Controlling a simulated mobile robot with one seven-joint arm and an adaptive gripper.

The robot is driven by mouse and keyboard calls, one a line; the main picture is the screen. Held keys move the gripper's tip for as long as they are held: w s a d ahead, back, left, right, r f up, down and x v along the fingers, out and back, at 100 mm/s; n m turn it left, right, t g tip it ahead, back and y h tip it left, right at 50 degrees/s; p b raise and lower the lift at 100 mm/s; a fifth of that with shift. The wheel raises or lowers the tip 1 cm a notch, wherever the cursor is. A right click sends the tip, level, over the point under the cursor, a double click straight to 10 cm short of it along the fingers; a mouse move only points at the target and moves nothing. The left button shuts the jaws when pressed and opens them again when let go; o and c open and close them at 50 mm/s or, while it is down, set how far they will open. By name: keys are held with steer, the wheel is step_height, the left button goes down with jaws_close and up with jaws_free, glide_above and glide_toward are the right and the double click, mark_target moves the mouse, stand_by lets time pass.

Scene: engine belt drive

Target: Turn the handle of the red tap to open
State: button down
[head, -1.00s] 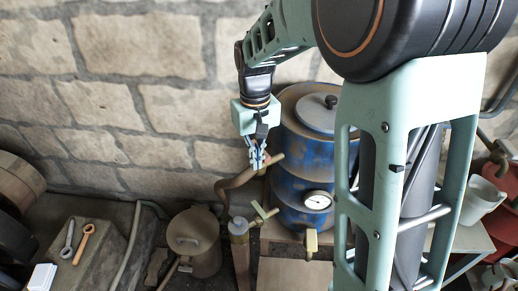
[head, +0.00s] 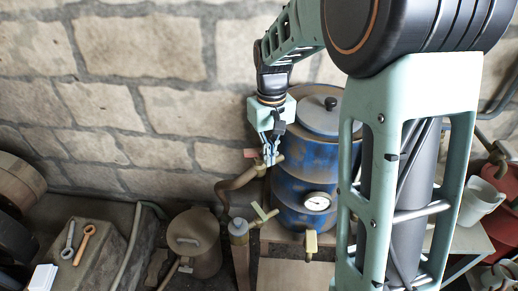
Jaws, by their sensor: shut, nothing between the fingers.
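The red tap handle (head: 250,153) shows as a small red piece at the left of my gripper, on the pipe by the blue tank. The brown curved pipe (head: 228,184) runs down from it. My gripper (head: 270,162) points down just to the right of the red handle, at the tank's left side. Its fingers are shut with nothing between them. Whether they touch the handle or the pipe end cannot be told, as the fingers hide part of the tap.
The blue tank (head: 290,188) with a gauge (head: 317,202) stands behind my gripper. A yellow-handled valve (head: 263,213) sits below, and another yellow tap (head: 311,243) is at the tank's foot. A brown can (head: 194,243) stands at the lower left. Open wall lies left.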

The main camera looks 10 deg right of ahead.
steer(key=shift+w+d, duration=0.15)
steer(key=shift+w+d+p, duration=0.35)
steer(key=shift+w+d, duration=0.1)
steer(key=shift+w, duration=0.4)
steer(key=shift+s+d, duration=0.1)
step_height(320, 180, up, 7)
steer(key=p, duration=0.5)
steer(key=shift+s+d, duration=0.2)
steer(key=shift+s, duration=0.1)
